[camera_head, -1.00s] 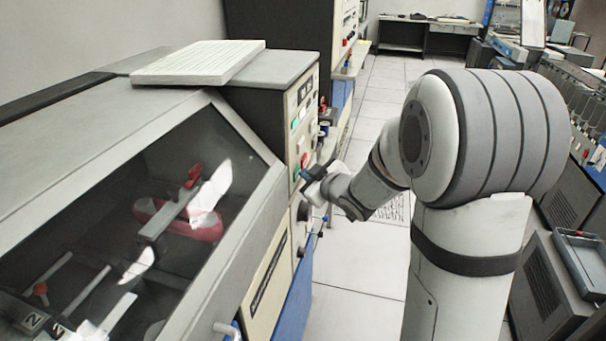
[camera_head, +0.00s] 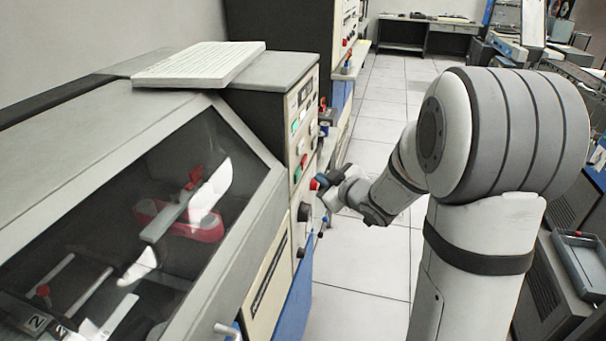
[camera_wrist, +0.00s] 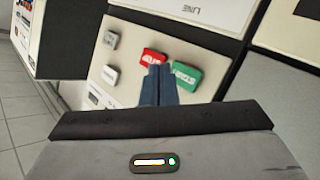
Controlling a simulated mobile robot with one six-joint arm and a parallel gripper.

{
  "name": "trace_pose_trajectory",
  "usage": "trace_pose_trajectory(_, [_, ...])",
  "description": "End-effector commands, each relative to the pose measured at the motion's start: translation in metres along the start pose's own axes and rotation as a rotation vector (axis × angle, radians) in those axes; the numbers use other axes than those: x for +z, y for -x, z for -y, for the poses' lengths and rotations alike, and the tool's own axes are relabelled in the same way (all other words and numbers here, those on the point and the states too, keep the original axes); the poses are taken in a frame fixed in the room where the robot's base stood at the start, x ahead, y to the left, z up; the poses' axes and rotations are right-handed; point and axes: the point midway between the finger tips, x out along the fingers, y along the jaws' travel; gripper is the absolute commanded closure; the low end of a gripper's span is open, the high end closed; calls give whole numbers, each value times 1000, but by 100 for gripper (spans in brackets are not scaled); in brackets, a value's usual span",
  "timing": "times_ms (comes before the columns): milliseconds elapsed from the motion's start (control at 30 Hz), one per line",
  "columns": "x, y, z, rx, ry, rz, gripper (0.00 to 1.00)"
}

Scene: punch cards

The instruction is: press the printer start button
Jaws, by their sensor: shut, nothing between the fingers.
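The printer's control panel (camera_head: 302,118) is on the right end of the grey machine at the left of the head view. It carries a red button (camera_head: 304,160) with a green button (camera_head: 297,175) just below it. In the wrist view the green button (camera_wrist: 186,74) bears lettering that seems to read START, and the red button (camera_wrist: 152,57) sits beside it. My gripper (camera_head: 318,182) is just right of the panel, apart from it in the head view. Its blue fingers (camera_wrist: 163,70) are shut and empty, and overlap the edges of both buttons in the wrist view.
A dark knob (camera_head: 304,211) is lower on the machine's end face. The tiled floor (camera_head: 362,245) right of the machine is clear.

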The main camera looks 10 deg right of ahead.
Motion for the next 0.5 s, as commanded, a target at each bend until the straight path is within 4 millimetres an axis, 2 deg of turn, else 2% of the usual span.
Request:
trace_pose_trajectory(233, [11,16,-12,1,-1,1,100])
trace_pose_trajectory(500, [14,18,-13,-1,0,0,100])
